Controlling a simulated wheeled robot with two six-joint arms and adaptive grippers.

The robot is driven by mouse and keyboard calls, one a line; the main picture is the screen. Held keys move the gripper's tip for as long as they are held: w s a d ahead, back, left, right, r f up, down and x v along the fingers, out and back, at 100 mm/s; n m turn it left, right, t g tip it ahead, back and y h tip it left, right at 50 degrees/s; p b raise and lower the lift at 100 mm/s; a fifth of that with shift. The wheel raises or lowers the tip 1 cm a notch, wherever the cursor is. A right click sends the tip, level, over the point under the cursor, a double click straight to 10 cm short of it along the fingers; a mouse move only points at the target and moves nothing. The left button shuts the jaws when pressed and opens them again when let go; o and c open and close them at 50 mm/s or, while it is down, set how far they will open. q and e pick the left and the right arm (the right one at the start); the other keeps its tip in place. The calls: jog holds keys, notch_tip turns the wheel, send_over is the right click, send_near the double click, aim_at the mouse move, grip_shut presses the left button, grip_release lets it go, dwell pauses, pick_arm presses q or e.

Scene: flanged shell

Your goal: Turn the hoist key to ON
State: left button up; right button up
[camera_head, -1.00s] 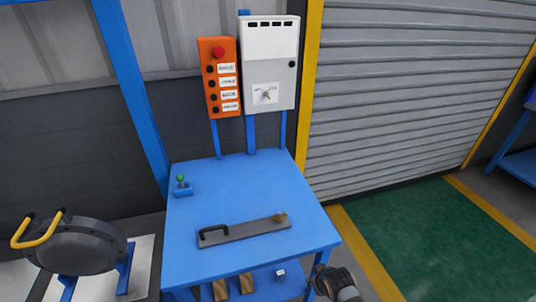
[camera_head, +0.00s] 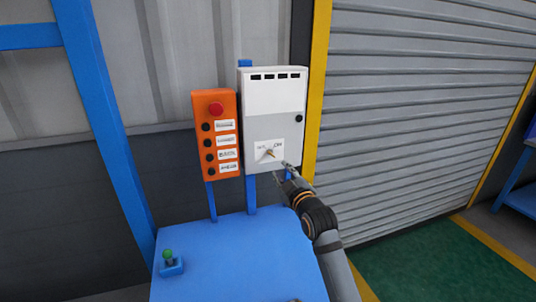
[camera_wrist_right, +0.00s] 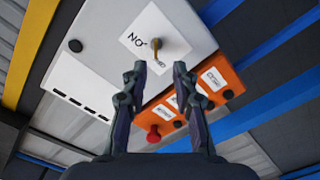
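The hoist key (camera_head: 268,153) is a small brass-coloured key on a white label plate on the front of the grey-white control box (camera_head: 275,128). The label reads ON at its right in the head view. The key also shows in the right wrist view (camera_wrist_right: 156,46), where the box (camera_wrist_right: 110,45) appears upside down. My right gripper (camera_head: 281,170) is just below and right of the key in the head view, apart from it. In the right wrist view its two fingers (camera_wrist_right: 160,67) are spread, with nothing between them. My left gripper is out of view.
An orange button panel (camera_head: 216,135) with a red stop button (camera_head: 216,109) hangs left of the box. A yellow post (camera_head: 318,80) and grey shutter (camera_head: 420,100) are at right.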

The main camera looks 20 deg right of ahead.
aim_at(273, 155)
jog(key=w+p, duration=0.1)
jog(key=w, duration=0.5)
jog(key=w+r+p, duration=0.1)
jog(key=w, duration=0.2)
jog(key=shift+a+p, duration=0.15)
jog(key=shift+p, duration=0.2)
jog(key=shift+w+f, duration=0.15)
jog(key=shift+c, duration=0.2)
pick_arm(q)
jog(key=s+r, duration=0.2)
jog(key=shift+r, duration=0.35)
pick_arm(e)
grip_shut()
